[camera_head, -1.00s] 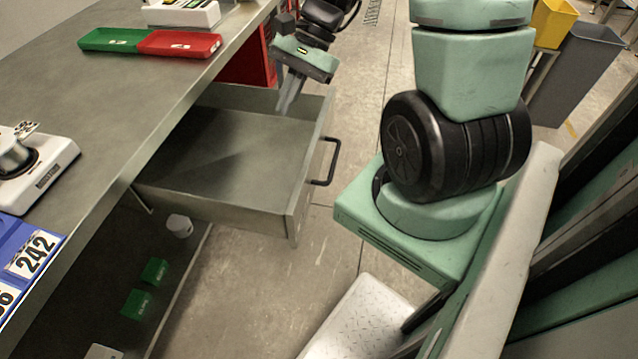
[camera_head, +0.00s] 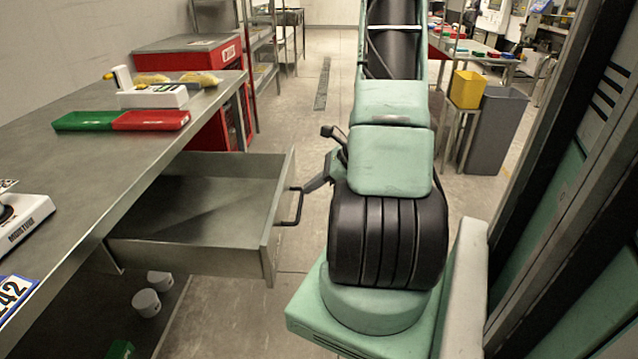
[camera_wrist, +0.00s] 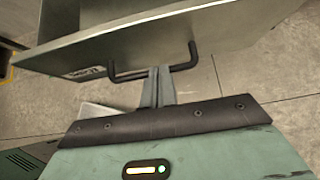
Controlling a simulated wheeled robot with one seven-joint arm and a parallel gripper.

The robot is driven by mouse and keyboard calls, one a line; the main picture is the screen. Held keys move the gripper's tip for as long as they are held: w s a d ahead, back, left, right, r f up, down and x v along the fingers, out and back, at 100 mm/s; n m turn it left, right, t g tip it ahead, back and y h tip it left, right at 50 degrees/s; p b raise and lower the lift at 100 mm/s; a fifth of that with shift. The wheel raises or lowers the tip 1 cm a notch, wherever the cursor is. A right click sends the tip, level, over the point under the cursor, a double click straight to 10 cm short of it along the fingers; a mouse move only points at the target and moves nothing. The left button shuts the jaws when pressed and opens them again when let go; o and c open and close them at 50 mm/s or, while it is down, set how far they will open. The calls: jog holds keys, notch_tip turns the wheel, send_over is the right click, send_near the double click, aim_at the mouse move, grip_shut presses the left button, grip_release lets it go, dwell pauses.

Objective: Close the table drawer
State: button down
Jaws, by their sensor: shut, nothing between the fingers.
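The table drawer (camera_head: 200,207) is pulled well out from under the metal table and looks empty. Its front panel (camera_head: 279,215) carries a black bar handle (camera_head: 291,207). In the wrist view the drawer front (camera_wrist: 150,45) crosses the top, with the handle (camera_wrist: 128,75) below it. My gripper (camera_wrist: 157,72) has its fingers shut together, tips at the middle of the handle bar; I cannot tell if they touch it. In the head view my gripper (camera_head: 304,187) is partly hidden behind my arm, just right of the handle.
The table top (camera_head: 75,165) holds a green tray (camera_head: 82,121), a red tray (camera_head: 150,120) and a white scale (camera_head: 153,97). White cups (camera_head: 146,302) stand below the drawer. A red cabinet (camera_head: 188,48) is behind the table. Bare floor (camera_head: 255,310) lies in front of the drawer.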

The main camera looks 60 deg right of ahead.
aim_at(287, 202)
jog(key=x, duration=0.5)
jog(key=shift+f, duration=0.1)
jog(key=shift+w, duration=0.15)
